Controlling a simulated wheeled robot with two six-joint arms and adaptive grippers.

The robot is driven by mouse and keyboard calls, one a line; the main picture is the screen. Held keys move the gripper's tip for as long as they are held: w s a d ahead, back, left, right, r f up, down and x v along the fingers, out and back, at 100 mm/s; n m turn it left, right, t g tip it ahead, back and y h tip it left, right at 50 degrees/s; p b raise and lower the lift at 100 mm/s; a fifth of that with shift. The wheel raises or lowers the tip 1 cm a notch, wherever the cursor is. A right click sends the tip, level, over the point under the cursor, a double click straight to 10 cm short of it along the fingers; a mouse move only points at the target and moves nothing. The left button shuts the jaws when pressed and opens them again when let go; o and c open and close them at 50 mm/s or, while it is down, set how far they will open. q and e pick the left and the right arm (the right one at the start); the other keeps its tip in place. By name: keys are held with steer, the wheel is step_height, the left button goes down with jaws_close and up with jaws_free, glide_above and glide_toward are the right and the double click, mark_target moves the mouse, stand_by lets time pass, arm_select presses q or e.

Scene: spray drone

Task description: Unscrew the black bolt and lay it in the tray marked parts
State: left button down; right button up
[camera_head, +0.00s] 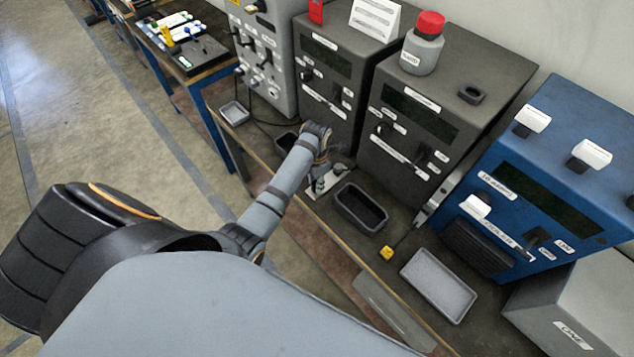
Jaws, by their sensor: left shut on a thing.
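My left gripper (323,172) is at the far end of my left arm, low over a small light metal plate (318,190) on the bench. The plate carries dark upright bolt-like parts. The fingers are small and partly hidden by my wrist; they are shut on what seems to be the black bolt, at the plate. I cannot tell whether its thread is free. Trays stand nearby: a dark one (345,211) just right of the plate and a light grey one (439,286) farther right. I can read no parts mark on either. My right gripper is not in view.
A yellow block (386,253) with a thin dark stem lies between the two trays. Dark instrument boxes (410,135) and a blue one (545,190) stand close behind. A small grey tray (234,113) sits at the bench's left end. A grey box (572,312) is at right.

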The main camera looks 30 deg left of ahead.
arm_select(q)
steer(key=shift+r+n+p, duration=0.2)
steer(key=shift+n+p, duration=0.8)
steer(key=shift+n, duration=0.2)
steer(key=shift+f+n, duration=0.15)
steer(key=shift+n, duration=0.35)
steer(key=c, duration=1)
jaws_free()
step_height(320, 180, up, 12)
steer(key=shift+c, duration=0.3)
